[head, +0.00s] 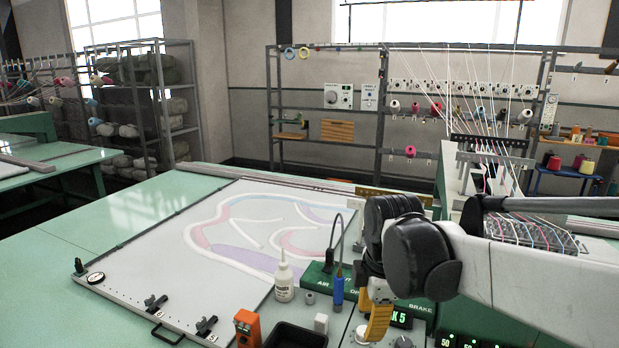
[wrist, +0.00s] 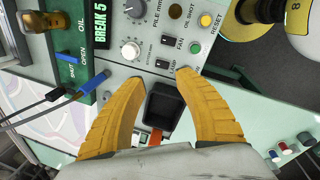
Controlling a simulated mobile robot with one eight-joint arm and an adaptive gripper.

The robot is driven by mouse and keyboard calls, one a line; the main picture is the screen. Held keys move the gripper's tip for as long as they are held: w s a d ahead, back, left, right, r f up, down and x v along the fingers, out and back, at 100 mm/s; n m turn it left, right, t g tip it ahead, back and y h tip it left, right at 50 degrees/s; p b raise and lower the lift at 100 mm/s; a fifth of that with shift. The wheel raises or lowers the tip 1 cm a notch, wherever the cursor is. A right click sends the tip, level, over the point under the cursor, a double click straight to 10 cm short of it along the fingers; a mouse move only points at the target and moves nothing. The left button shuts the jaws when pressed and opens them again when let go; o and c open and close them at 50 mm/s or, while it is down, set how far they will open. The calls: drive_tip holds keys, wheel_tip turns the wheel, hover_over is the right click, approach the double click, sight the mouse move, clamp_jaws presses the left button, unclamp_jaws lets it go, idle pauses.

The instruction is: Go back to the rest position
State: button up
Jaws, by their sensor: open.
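My gripper (wrist: 158,80) is open, its two yellow fingers spread apart with nothing between the tips. In the wrist view it hangs over a control panel (wrist: 140,72) with knobs, switches and coloured buttons. A small black tray (wrist: 165,108) shows below, between the fingers. In the head view my gripper (head: 377,325) is low, right of centre, in front of the panel. Its fingertips are partly hidden there, and my arm covers the right side of the table.
A green table (head: 130,215) carries a white board (head: 150,265) with a coloured pattern. A white bottle (head: 284,278), a blue-handled tool (head: 338,290) and an orange device (head: 247,328) stand close left of my gripper. A threaded machine (head: 500,175) stands behind my arm.

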drive_tip(key=s+d+f+m+t+b, duration=0.2)
drive_tip(key=s+m, duration=0.4)
drive_tip(key=m, duration=0.3)
drive_tip(key=s+d+f+m+t+b, duration=0.3)
drive_tip(key=s+d+f+m+b, duration=0.2)
drive_tip(key=m, duration=0.4)
wheel_tip(320, 180, down, 3)
drive_tip(key=s+b, duration=0.1)
drive_tip(key=s, duration=0.1)
drive_tip(key=shift+s+d+r+b, duration=0.15)
drive_tip(key=shift+s+r+b, duration=0.05)
drive_tip(key=shift+s+b, duration=0.1)
